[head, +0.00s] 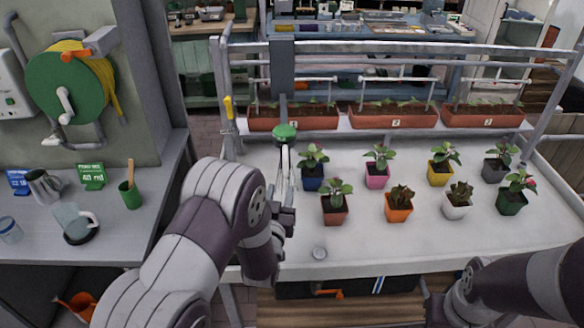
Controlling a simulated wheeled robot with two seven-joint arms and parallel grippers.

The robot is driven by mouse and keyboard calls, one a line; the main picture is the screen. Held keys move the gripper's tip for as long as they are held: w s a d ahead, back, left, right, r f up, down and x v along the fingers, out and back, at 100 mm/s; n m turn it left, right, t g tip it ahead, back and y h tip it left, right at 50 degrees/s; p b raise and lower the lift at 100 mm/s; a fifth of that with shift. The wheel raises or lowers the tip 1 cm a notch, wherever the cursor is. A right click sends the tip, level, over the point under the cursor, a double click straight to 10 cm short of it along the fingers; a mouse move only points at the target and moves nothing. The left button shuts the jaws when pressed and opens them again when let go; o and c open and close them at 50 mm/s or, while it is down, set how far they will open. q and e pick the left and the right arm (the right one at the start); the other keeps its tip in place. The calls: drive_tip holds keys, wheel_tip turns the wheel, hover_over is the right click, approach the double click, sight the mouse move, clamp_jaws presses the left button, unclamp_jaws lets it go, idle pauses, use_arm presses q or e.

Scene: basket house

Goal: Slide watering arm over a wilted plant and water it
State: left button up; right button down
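The watering arm (282,70) is a grey upright on the rail over the bench, at its left end, with a green knob (285,131) low on it. My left gripper (284,165) points away from me just below and in front of the knob. Its narrow fingers look close together; contact with the knob is unclear. The plant in the orange pot (398,209) is brownish and droops. The plant in the white pot (456,208) also looks dark and low. Plants in the blue (312,183), red (334,216), pink (376,180) and yellow (440,178) pots look greener.
A grey pot (494,172) and a dark green pot (511,207) stand at the right. Planter troughs (393,120) line the back. The front right of the bench (400,245) is bare.

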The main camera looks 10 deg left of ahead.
sight(286, 170)
use_arm(q)
drive_tip(key=w, duration=0.3)
drive_tip(key=w+p, duration=0.1)
drive_tip(key=w, duration=0.2)
drive_tip(key=w+a+p, duration=0.1)
drive_tip(key=w, duration=0.2)
drive_tip(key=shift+r, duration=0.1)
drive_tip(key=shift+w, duration=0.55)
drive_tip(key=shift+a, duration=0.1)
drive_tip(key=shift+s, duration=0.1)
drive_tip(key=shift+c, duration=0.4)
clamp_jaws()
